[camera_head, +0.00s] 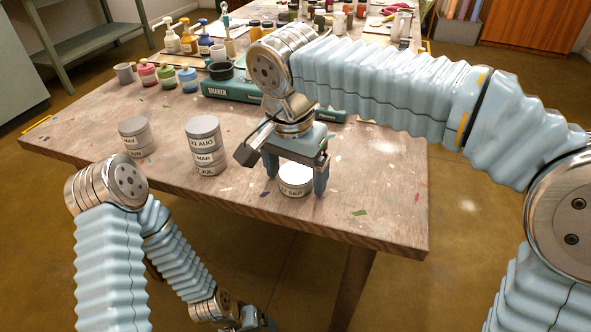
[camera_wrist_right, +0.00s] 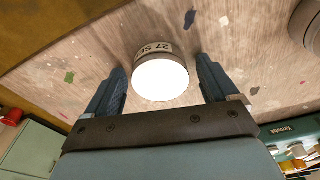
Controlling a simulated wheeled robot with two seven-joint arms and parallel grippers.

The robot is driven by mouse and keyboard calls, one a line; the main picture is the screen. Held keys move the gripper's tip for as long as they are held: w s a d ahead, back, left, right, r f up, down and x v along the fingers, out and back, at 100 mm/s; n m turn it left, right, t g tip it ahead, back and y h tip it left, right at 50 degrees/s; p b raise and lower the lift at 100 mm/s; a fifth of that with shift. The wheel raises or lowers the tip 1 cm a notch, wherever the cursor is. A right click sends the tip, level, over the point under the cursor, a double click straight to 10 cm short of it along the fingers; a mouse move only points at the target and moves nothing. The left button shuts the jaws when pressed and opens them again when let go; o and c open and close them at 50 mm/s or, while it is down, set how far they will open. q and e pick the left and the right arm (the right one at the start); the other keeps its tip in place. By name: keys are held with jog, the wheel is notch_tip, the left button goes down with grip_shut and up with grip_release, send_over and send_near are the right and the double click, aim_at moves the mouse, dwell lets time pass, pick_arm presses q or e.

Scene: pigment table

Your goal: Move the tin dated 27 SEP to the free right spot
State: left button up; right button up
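The tin dated 27 SEP (camera_head: 296,189) is a short grey tin with a pale lid. It stands alone on the table, right of the two tin stacks. In the right wrist view the tin (camera_wrist_right: 160,78) sits between the fingers of my right gripper (camera_wrist_right: 160,82), with a gap on each side. In the head view my right gripper (camera_head: 296,178) points down over the tin, fingers open on either side. My left gripper (camera_head: 252,320) hangs low at the bottom edge, below the tabletop and far from the tins; its fingers are unclear.
A middle stack (camera_head: 206,158) has 31 AUG over MAR over JUL. A left stack (camera_head: 138,143) has MAY over JUN. A teal SHAKER box (camera_head: 228,89) lies behind, with paint jars (camera_head: 167,77) to its left. The wooden table (camera_head: 385,215) is bare right of the tin.

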aim_at(291, 178)
jog(key=shift+r, duration=0.1)
notch_tip(291, 178, up, 12)
jog(key=s+p, duration=0.1)
jog(key=p, duration=0.1)
jog(key=shift+a+p, duration=0.3)
jog(key=shift+a, duration=0.05)
jog(key=shift+s, duration=0.1)
